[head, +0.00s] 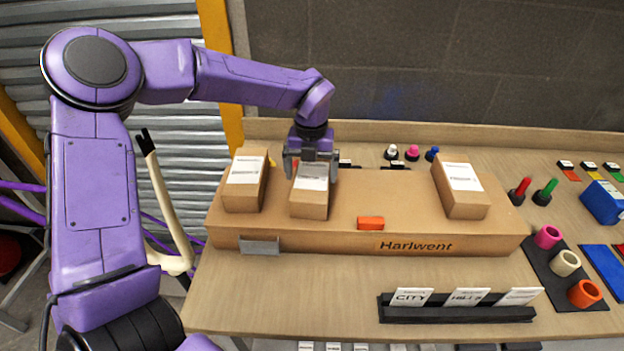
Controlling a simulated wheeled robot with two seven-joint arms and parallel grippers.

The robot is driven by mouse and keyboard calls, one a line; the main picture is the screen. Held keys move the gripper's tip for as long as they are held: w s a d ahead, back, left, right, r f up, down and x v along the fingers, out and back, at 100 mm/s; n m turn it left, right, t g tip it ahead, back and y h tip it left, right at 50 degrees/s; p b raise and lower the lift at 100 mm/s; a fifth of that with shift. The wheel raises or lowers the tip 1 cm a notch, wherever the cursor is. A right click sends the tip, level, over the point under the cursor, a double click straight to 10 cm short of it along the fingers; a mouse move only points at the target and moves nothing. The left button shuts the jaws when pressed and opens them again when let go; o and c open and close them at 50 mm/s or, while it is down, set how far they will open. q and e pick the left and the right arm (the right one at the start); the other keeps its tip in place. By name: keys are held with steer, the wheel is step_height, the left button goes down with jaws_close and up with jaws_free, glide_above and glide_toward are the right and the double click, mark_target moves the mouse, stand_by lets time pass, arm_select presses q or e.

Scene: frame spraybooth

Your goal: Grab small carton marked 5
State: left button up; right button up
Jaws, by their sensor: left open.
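Three small brown cartons with white labels stand on a long, low cardboard box marked Harlwent (340,235). The left carton (243,196), the middle carton (310,205) and the right carton (463,200) have labels too small to read, so I cannot tell which is marked 5. My left gripper (312,172) is open, pointing down at the far end of the middle carton. Its fingers appear on either side of that carton; I cannot tell whether they touch it. The gripper hides the carton's far end. My right gripper is out of view.
An orange block (371,223) sits on the long box. A black holder (455,314) with white cards stands at the front. Colored rings (565,263), pegs (519,191) and a blue box (603,202) lie to the right. A wall (430,70) rises behind the wooden table.

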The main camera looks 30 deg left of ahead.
mark_target(313, 175)
arm_select(q)
steer(key=f, duration=0.3)
steer(key=shift+w+f, duration=0.15)
steer(key=shift+w, duration=0.25)
steer(key=shift+s, duration=0.25)
steer(key=shift+w, duration=0.1)
steer(key=c, duration=1)
steer(key=shift+r, duration=0.2)
steer(key=shift+c, duration=0.2)
